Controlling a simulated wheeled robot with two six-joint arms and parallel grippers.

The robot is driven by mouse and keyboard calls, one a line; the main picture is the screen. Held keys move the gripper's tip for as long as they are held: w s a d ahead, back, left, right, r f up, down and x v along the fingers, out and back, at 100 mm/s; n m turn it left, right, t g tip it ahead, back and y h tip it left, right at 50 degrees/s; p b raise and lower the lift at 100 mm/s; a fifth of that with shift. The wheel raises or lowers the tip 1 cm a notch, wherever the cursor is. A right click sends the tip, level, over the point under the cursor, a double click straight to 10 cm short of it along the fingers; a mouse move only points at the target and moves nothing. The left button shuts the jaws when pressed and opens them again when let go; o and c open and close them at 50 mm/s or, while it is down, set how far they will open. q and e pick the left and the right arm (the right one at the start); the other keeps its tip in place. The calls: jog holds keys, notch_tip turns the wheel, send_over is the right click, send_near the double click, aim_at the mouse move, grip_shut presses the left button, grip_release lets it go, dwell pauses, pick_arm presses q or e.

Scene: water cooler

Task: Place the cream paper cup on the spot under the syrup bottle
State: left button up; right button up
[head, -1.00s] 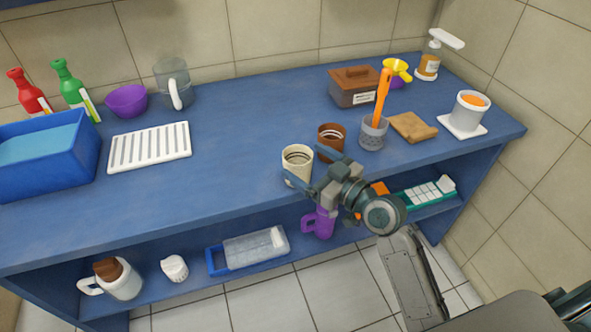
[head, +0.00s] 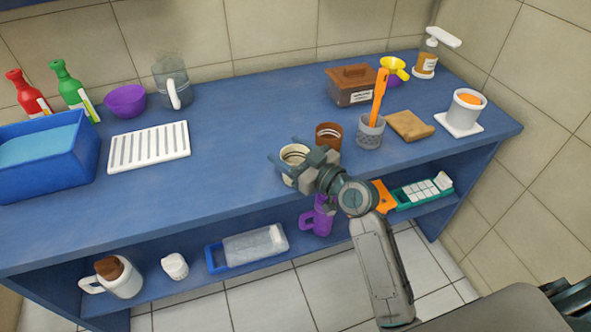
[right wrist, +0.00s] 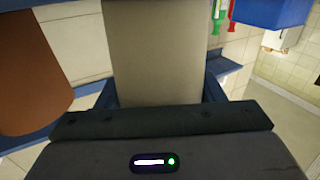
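The cream paper cup (head: 293,152) stands upright near the front edge of the blue counter. My right gripper (head: 284,147) is at the cup with one finger on each side of it. In the right wrist view the cup (right wrist: 155,55) fills the space between the fingers, with a thin gap showing at the sides, so the gripper looks open around it. A pump bottle with amber contents (head: 427,62), which looks like the syrup bottle, stands at the back right corner, its white spout pointing right. The spot under it cannot be made out. My left gripper is not in view.
A brown cup (head: 328,134) stands just right of the cream cup. Beyond it are a grey holder (head: 370,133) with an orange tool, a wooden board (head: 410,125) and a white tub (head: 466,108) on a white pad. The counter's middle is clear.

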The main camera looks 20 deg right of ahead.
jog(key=shift+r, duration=0.15)
jog(key=shift+r, duration=0.25)
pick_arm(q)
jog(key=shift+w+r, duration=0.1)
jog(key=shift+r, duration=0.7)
pick_arm(e)
jog(key=s+d+r, duration=0.2)
jog(key=s, duration=0.5)
jog(key=s+d+r, duration=0.2)
jog(key=s+d, duration=0.1)
jog(key=s, duration=0.5)
jog(key=shift+d+r, duration=0.15)
jog(key=shift+d, duration=0.15)
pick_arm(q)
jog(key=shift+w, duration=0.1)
